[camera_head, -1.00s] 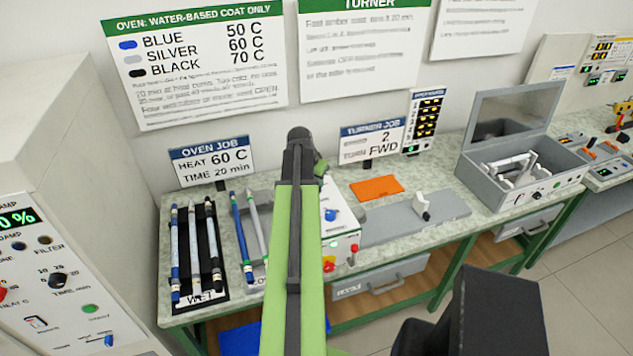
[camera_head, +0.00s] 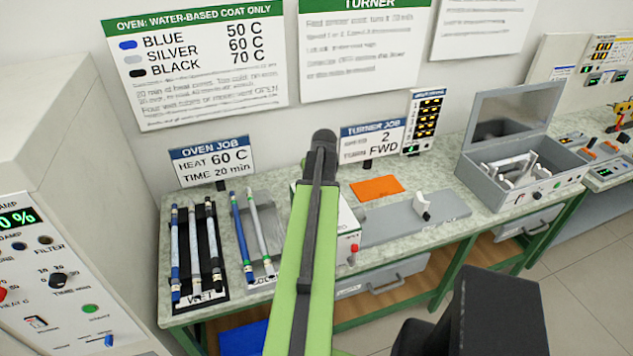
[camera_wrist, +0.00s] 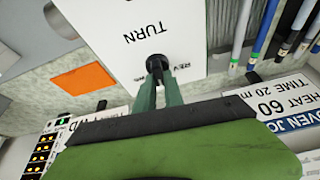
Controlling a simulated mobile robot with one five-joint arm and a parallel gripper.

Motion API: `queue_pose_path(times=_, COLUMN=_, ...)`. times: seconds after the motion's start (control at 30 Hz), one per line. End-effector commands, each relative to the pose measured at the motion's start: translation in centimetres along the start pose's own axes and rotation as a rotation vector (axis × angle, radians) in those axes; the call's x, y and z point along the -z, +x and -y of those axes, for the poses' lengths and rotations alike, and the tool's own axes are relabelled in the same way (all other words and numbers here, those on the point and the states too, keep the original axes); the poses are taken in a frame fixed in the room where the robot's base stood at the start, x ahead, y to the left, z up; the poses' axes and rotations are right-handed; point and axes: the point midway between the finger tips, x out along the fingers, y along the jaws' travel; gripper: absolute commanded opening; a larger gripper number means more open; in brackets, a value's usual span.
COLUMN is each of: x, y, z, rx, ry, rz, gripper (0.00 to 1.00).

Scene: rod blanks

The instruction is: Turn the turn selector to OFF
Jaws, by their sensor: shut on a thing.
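The turn selector (camera_wrist: 155,61) is a small round black knob on a white panel (camera_wrist: 195,28) marked TURN, upside down in the wrist view. My gripper (camera_wrist: 158,76) has its two green fingers shut on the knob. Small position letters, in part REV, show beside it, but the fingers cover the rest. I cannot tell where the selector points. In the head view my own arm hides the gripper and the knob; only the right edge of the white turner box (camera_head: 349,232) shows, with a red switch (camera_head: 353,248).
An orange sheet (camera_head: 376,188) and a grey plate with a white holder (camera_head: 423,204) lie right of the turner. Rods in the black WET tray (camera_head: 216,293) and a grey tray stand left. An open grey box (camera_head: 468,181) stands farther right. A TURNER JOB sign (camera_head: 373,141) reads 2, FWD.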

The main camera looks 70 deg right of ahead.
Motion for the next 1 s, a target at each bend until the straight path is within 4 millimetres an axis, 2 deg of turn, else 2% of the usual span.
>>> queue_pose_path(times=0.3, x=-0.12, y=-0.01, z=-0.15, rx=0.028, ry=-0.074, rz=0.003, gripper=0.0)
queue_pose_path(times=0.73, x=-0.13, y=-0.01, z=-0.13, rx=0.031, ry=-0.082, rz=0.004, gripper=0.0)
queue_pose_path(times=0.77, x=-0.13, y=-0.01, z=-0.14, rx=0.031, ry=-0.082, rz=0.004, gripper=0.14)
queue_pose_path(times=0.9, x=-0.1, y=-0.01, z=-0.1, rx=0.031, ry=-0.081, rz=0.003, gripper=0.32)
queue_pose_path(times=1.0, x=-0.07, y=0.0, z=-0.06, rx=0.032, ry=-0.081, rz=0.002, gripper=0.35)
